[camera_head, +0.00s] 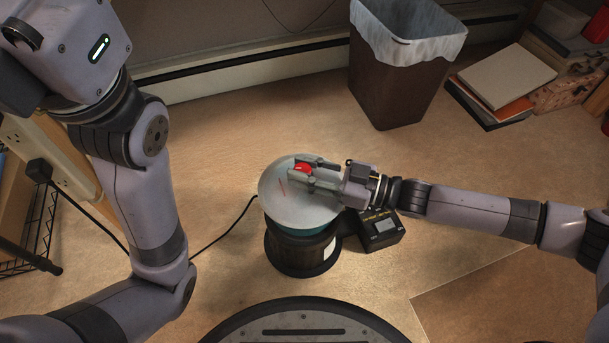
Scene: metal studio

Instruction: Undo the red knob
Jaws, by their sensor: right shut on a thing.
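The red knob (304,168) sits on top of a round, pale, domed lid (285,206). The lid rests on a dark cylindrical device (301,254) with a teal band below the lid. My right gripper (303,170) reaches in from the right, its fingers on both sides of the knob, shut on it. The fingers partly hide the knob. My left arm (145,170) is bent at the left of the view; its gripper is out of the frame.
A small black box with a display (381,229) adjoins the device. A black cord (226,229) runs left from it. A lined brown bin (398,85) stands behind, with books (508,76) to its right. Open floor lies around the device.

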